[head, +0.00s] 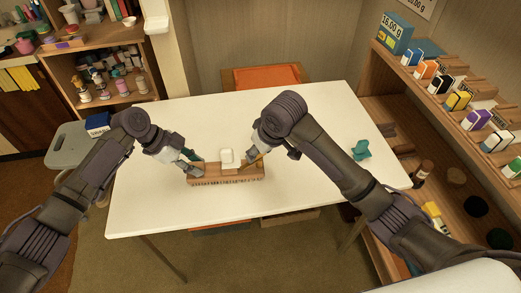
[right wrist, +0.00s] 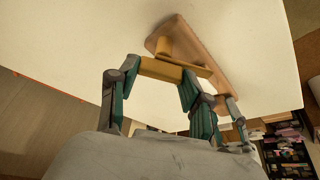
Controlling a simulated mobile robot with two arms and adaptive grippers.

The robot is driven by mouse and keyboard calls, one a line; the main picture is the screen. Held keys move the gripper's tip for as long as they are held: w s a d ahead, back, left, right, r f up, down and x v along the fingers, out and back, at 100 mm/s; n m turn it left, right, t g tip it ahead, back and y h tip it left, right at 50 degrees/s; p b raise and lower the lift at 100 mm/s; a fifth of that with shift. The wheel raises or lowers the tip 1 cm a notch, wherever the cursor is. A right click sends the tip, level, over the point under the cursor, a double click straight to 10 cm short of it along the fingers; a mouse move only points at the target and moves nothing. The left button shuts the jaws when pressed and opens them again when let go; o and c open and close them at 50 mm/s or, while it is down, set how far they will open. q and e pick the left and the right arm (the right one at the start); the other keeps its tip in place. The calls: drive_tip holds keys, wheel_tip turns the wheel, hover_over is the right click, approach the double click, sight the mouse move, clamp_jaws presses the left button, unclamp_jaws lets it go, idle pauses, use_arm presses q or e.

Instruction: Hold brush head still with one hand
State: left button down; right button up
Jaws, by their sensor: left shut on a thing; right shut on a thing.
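The brush head (head: 225,180), a wooden block with a bristle fringe along its lower edge, lies on the white table (head: 150,205). My left gripper (head: 193,165) is at its left end, shut on it. In the right wrist view the block (right wrist: 205,50) runs away from the camera, with my left gripper (right wrist: 232,108) at its far end. My right gripper (head: 250,158) is over the block's right part. In the right wrist view my right gripper (right wrist: 158,72) is shut on a yellow-brown piece (right wrist: 162,70); whether that is fixed to the block is unclear.
A small white item (head: 228,157) is at the block's middle. A teal object (head: 361,150) lies at the table's right. Shelves with boxes (head: 457,100) stand at right, a grey stool (head: 70,145) at left. The table's front and back are clear.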

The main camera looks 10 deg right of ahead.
use_arm(q)
drive_tip(key=shift+s+a+f, duration=0.1)
drive_tip(key=shift+s+f, duration=0.05)
drive_tip(key=shift+f, duration=0.2)
use_arm(e)
drive_tip(key=m+h, duration=0.1)
drive_tip(key=m, duration=0.2)
drive_tip(key=m+h, duration=0.1)
drive_tip(key=m, duration=0.2)
drive_tip(key=shift+a+f, duration=0.1)
drive_tip(key=shift+a, duration=0.05)
drive_tip(key=o, duration=1.2)
drive_tip(key=shift+t, duration=0.3)
drive_tip(key=shift+v, duration=6.1)
drive_tip(key=shift+a, duration=0.15)
